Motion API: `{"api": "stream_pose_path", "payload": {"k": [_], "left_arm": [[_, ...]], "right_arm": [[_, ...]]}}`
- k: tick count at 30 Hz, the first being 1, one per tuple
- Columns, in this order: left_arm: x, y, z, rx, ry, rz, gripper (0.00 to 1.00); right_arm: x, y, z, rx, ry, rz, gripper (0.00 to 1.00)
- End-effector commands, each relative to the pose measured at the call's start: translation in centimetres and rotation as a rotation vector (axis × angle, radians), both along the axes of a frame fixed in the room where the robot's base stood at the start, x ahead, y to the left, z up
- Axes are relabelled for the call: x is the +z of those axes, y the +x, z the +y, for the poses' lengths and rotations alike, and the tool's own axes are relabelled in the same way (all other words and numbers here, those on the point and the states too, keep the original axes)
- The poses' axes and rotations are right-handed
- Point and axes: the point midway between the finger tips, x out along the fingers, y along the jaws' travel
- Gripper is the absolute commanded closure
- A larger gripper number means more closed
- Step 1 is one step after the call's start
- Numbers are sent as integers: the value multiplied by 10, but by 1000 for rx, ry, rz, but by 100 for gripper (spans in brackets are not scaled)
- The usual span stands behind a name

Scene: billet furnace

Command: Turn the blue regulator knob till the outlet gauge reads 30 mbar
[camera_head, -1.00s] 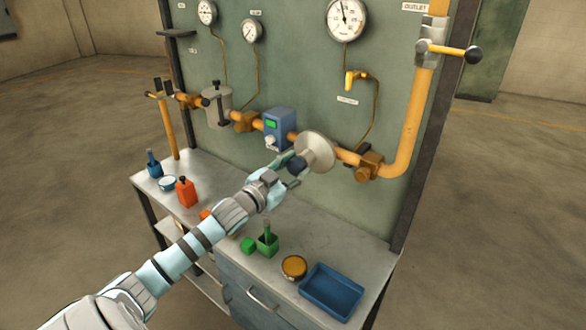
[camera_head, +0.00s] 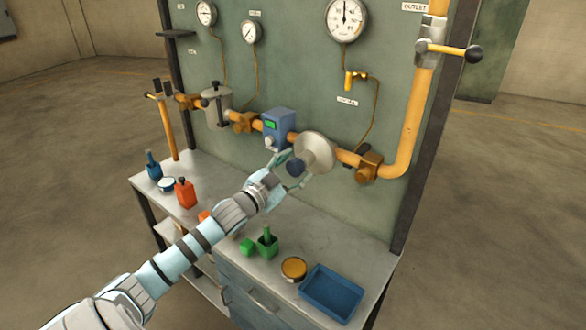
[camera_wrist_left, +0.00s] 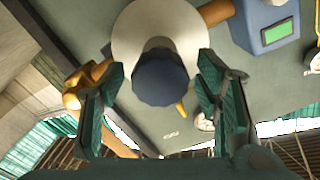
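The dark blue regulator knob (camera_head: 295,167) sticks out from the grey round regulator body (camera_head: 315,151) on the yellow pipe. My left gripper (camera_head: 290,171) has its fingers on either side of the knob. In the left wrist view the knob (camera_wrist_left: 160,78) sits between the spread fingers, with a gap on each side, so the gripper (camera_wrist_left: 161,72) is open. The large gauge (camera_head: 346,20) at the top of the panel has its needle pointing nearly straight up; its numbers are too small to read. My right gripper is not in view.
A blue meter box (camera_head: 279,127) sits on the pipe just left of the regulator. The bench below holds a blue tray (camera_head: 332,293), an orange-topped tin (camera_head: 294,268), green items (camera_head: 267,241) and a red bottle (camera_head: 185,192).

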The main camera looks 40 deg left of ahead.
Motion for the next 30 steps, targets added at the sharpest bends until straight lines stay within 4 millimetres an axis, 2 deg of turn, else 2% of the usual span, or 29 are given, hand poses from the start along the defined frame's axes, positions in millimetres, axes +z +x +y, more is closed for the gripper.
{"api": "stream_pose_path", "payload": {"k": [8, 11, 18, 21, 24, 30], "left_arm": [[3, 0, 0, -1, 0, -2, 41], [15, 0, 0, -2, 3, -3, 41], [75, 1, 0, -1, 4, -4, 41], [92, 1, 0, -1, 1, -3, 41], [100, 1, 0, -1, 0, -2, 41], [100, 1, 0, -1, -1, 0, 41]], "right_arm": [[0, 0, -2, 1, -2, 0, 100], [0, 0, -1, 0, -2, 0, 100], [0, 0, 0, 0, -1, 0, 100], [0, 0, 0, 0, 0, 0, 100], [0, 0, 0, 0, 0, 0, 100], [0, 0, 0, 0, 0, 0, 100]]}}
